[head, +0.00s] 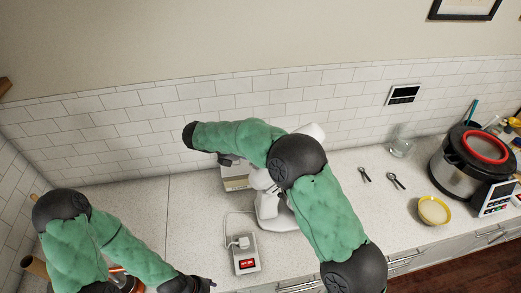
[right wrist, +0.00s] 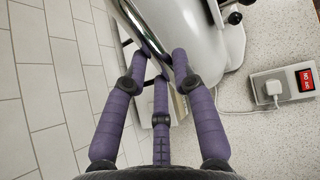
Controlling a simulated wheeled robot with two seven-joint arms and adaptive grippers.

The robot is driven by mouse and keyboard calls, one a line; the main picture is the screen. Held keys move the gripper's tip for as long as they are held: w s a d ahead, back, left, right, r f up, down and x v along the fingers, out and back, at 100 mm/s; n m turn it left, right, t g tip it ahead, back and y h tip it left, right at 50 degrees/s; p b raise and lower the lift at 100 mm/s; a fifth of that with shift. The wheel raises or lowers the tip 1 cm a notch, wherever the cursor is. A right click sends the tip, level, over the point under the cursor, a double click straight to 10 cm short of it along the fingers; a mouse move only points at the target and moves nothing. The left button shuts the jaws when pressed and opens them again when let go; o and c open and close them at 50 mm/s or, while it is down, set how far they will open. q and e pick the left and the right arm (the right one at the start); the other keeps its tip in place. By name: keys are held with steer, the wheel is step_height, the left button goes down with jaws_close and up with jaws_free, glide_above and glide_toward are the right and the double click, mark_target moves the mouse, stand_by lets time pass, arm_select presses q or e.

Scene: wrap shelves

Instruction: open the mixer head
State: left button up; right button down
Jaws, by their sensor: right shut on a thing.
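The white mixer (head: 275,212) stands on the counter, mostly covered by my right arm in the head view. A white part of it shows above the arm. In the right wrist view, its glossy white body with a chrome edge (right wrist: 190,25) fills the upper middle. My right gripper (right wrist: 163,58) has its purple fingers closed at this chrome-edged part, one finger on the near side and others beside it. In the head view the right fingertips are hidden. My left gripper (head: 198,285) is at the bottom edge, dark and cut off, away from the mixer.
A socket box with a red switch (head: 246,252) and white plug lies in front of the mixer. A small boxy item (head: 235,178) is behind it. To the right are spoons (head: 396,181), a glass (head: 401,142), a yellow bowl (head: 433,210) and a cooker (head: 455,165).

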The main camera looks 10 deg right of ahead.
steer(key=shift+a+f+h, duration=0.45)
steer(key=shift+a+h, duration=0.15)
steer(key=shift+a, duration=0.35)
steer(key=c, duration=1)
jaws_free()
steer(key=shift+w, duration=0.1)
steer(key=v, duration=1.2)
steer(key=shift+f, duration=0.2)
